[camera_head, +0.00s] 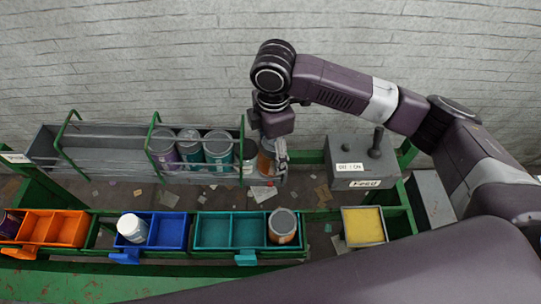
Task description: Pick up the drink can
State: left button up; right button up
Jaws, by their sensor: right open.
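Several cylindrical containers stand upright in a row in the grey trough, and I cannot tell for sure which one is the drink can. They are a purple one (163,150), two teal ones (190,152) (218,150), a white-grey one (247,160) and an orange-brown one (265,163) at the right end. My right gripper (280,155) points down at the right end of the row, close beside the orange-brown one and partly covering it. It is open; whether it touches that container is unclear. My left gripper is not in view.
In front are an orange bin (53,227) with a dark can (11,224), a blue bin (168,230) with a white container (131,227), and a teal bin (230,230) with an orange-brown can (282,227). A feed box (352,168) with a lever and a yellow-filled tray (363,210) are right.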

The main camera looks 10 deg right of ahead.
jog(key=f, duration=0.1)
jog(key=f+p, duration=0.1)
jog(key=f, duration=0.1)
jog(key=shift+s+a+f, duration=0.15)
jog(key=shift+a+f, duration=0.05)
jog(key=shift+f, duration=0.05)
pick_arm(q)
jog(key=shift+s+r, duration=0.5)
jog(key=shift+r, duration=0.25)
pick_arm(e)
jog(key=shift+f, duration=0.25)
jog(key=c, duration=0.8)
jog(key=shift+c, duration=0.4)
jog(key=shift+r, duration=0.1)
notch_tip(320, 180, up, 19)
jog(key=b, duration=0.3)
pick_arm(q)
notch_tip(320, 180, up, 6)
jog(key=p, duration=0.8)
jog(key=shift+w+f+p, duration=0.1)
jog(key=shift+p, duration=0.25)
pick_arm(e)
jog(key=s+a+r, duration=0.2)
jog(key=s+r, duration=0.3)
jog(key=s, duration=0.5)
jog(key=shift+s+a, duration=0.15)
jog(key=shift+s, duration=0.25)
